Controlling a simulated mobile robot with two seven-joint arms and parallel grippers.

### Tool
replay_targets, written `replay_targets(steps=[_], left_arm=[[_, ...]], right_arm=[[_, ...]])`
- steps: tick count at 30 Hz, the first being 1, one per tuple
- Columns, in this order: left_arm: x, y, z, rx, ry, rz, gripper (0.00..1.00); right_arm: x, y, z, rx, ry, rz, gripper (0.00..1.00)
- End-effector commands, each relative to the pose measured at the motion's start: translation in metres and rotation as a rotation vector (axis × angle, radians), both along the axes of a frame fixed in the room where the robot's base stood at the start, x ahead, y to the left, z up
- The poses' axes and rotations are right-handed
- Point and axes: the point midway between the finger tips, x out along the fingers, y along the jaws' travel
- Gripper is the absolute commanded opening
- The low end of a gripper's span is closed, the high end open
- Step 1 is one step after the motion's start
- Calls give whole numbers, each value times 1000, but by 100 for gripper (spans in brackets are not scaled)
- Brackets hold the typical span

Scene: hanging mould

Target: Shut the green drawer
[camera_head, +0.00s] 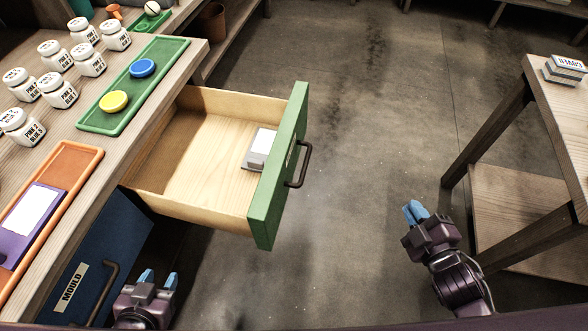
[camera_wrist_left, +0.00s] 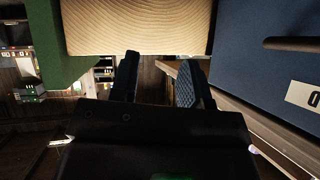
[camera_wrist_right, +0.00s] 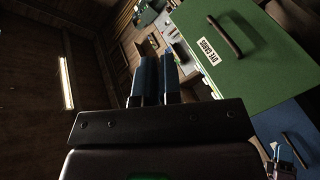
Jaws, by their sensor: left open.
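The green drawer (camera_head: 268,185) is pulled well out from the wooden bench. Its dark bar handle (camera_head: 301,165) faces right, and a small grey-and-white stack (camera_head: 260,148) lies inside near the front. The drawer's labelled green front (camera_wrist_right: 225,50) fills the upper right of the right wrist view. The drawer's pale underside (camera_wrist_left: 135,25) shows in the left wrist view. My left gripper (camera_head: 158,279) is open and empty, below and left of the drawer, near the blue drawer. My right gripper (camera_head: 414,212) is shut and empty, to the right of the green front and apart from it.
A blue drawer (camera_head: 95,255) labelled MOULD is below the green one, at left. The bench top carries white jars (camera_head: 60,90), a green tray (camera_head: 115,120) with yellow and blue lids, and an orange tray (camera_head: 50,165). A wooden table (camera_head: 560,115) stands right. Open floor lies between.

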Motion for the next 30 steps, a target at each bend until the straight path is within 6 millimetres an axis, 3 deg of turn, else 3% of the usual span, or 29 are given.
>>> replay_targets(steps=[1,9,18,24,30], left_arm=[[-5,-1,-19,6,25,-8,43],[-4,-5,-49,36,43,-46,43],[-4,-10,-77,60,66,-87,43],[0,-12,-81,69,60,-103,43],[2,-12,-79,72,52,-105,43]], right_arm=[[13,7,-13,-119,-62,76,0],[71,53,-13,-771,-584,438,0],[97,99,-44,-1360,-1245,727,0],[102,110,-57,-1551,-1533,796,0],[106,117,-55,-1591,-1602,802,0]])
